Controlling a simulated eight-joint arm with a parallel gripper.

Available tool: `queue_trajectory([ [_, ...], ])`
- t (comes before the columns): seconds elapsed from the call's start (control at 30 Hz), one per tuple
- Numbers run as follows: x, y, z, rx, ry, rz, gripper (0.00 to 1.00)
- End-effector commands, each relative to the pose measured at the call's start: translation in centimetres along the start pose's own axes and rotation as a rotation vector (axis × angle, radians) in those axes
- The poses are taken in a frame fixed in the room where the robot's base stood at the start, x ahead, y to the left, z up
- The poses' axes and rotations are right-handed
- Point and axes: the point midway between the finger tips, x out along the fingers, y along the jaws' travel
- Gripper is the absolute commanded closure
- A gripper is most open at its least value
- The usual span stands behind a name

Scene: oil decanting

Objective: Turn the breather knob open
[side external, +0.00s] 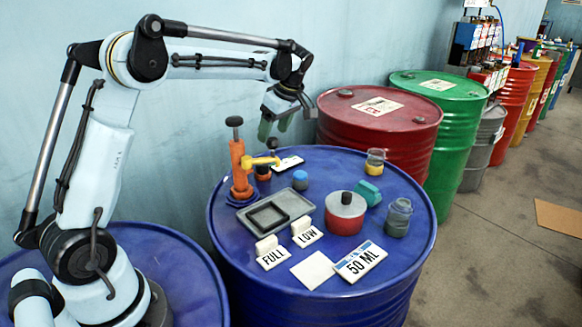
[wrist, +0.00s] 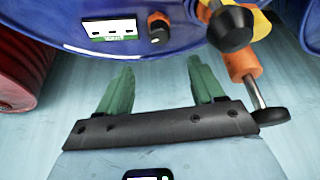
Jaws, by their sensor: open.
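A small orange and black knob (side external: 262,172), which looks like the breather knob, stands on the blue drum's top beside the orange pump (side external: 239,170). It also shows in the wrist view (wrist: 158,25), upright on the blue top beside a white label. I cannot tell how far it is turned. My gripper (side external: 275,128) hangs above the back of the drum, higher than the knob and apart from it. Its two green fingers are spread and empty in the wrist view (wrist: 158,75), and the knob lies beyond the gap between them.
The pump's black top (side external: 234,121) and yellow spout (side external: 260,161) stand close to the knob. A grey tray (side external: 276,226), a red tin (side external: 345,222) and several small items crowd the blue drum's top (side external: 410,185). A red drum (side external: 381,130) stands behind.

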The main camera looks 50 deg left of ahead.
Motion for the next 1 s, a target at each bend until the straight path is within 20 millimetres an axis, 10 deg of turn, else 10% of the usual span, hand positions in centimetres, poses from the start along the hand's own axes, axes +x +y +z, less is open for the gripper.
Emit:
queue_trajectory([
  [0.63, 1.1, 1.9, -0.5, -0.366, 0.000, -0.151, 0.33],
  [1.0, 6.7, 1.0, -0.4, -0.365, 0.000, -0.151, 0.33],
])
